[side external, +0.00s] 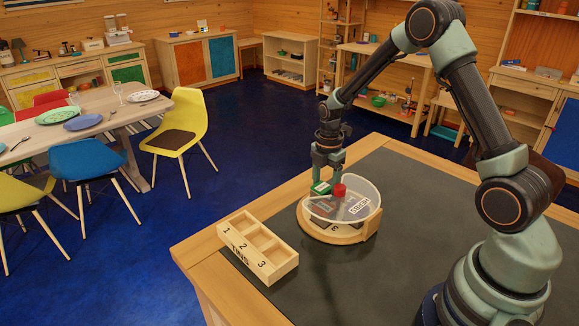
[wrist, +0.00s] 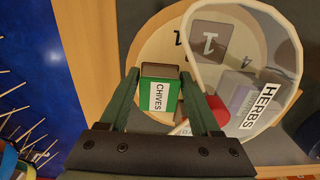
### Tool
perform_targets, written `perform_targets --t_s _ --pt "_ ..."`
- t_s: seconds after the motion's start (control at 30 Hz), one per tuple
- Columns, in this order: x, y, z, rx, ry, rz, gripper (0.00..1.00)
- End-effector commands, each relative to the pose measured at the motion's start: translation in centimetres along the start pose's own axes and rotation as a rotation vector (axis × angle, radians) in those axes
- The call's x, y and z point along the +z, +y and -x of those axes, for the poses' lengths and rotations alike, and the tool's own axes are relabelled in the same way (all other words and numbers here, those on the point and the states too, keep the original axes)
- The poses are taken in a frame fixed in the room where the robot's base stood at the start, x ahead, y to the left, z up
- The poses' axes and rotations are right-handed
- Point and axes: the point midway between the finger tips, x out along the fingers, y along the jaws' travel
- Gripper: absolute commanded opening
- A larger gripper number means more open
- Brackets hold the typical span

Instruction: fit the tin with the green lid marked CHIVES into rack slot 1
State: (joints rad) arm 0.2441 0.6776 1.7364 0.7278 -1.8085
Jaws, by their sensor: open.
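The CHIVES tin (wrist: 160,92) shows its green lid with a white label in the wrist view. It sits on the round wooden stand (wrist: 150,45); in the side view its green lid (side external: 321,187) is at the stand's back left. My gripper (wrist: 160,73) is open, with one finger on each side of the tin; I cannot tell whether either touches it. In the side view my gripper (side external: 325,172) points down over the tin. The wooden TINS rack (side external: 235,238), with slots 1, 2 and 3, is on the table left of the stand. Slot 1 looks empty.
A red-topped item (side external: 340,190) stands close to the tin. The dark table mat (side external: 430,210) is mostly free. The table's wooden edge (side external: 205,245) runs beside the rack.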

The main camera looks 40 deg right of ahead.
Motion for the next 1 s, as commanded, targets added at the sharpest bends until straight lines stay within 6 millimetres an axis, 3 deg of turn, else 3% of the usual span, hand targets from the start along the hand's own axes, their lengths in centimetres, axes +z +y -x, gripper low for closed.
perform_targets --t_s 0.17,0.33,0.37,0.73,1.0 --pt "0.0 0.0 0.0 0.001 0.000 0.000 0.64" --pt "0.0 0.0 0.0 0.001 0.000 0.000 0.03" --pt "0.0 0.0 0.0 0.001 0.000 0.000 0.00" --pt "0.0 0.1 0.6 0.002 0.000 0.000 0.00" --pt "0.0 0.1 4.2 0.006 -0.001 0.000 0.00"
